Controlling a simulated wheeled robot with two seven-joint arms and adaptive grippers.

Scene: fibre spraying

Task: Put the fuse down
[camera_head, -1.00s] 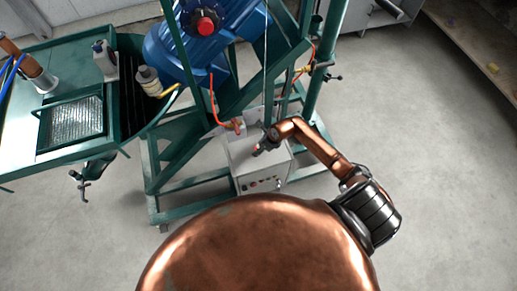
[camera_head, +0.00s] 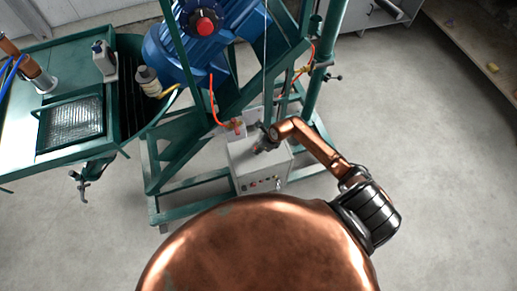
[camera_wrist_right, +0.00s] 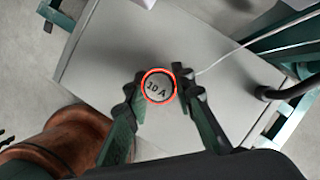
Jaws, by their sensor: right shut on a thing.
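The fuse (camera_wrist_right: 158,86) is a round grey piece with an orange-red rim, marked "10 A", in the right wrist view. My right gripper (camera_wrist_right: 161,83) is shut on it, one dark green finger on each side. Behind the fuse is the flat top of a light grey box (camera_wrist_right: 115,40). In the head view my right gripper (camera_head: 264,144) is over the top of this grey box (camera_head: 245,167). The fuse is too small to make out there, and I cannot tell how far it is above the box. My left gripper is not in view.
A green frame (camera_head: 163,178) surrounds the box, with a blue motor (camera_head: 205,38) above it. An orange hose (camera_head: 213,100) and a thin cable hang close to the gripper. A green bench (camera_head: 30,122) stands at left.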

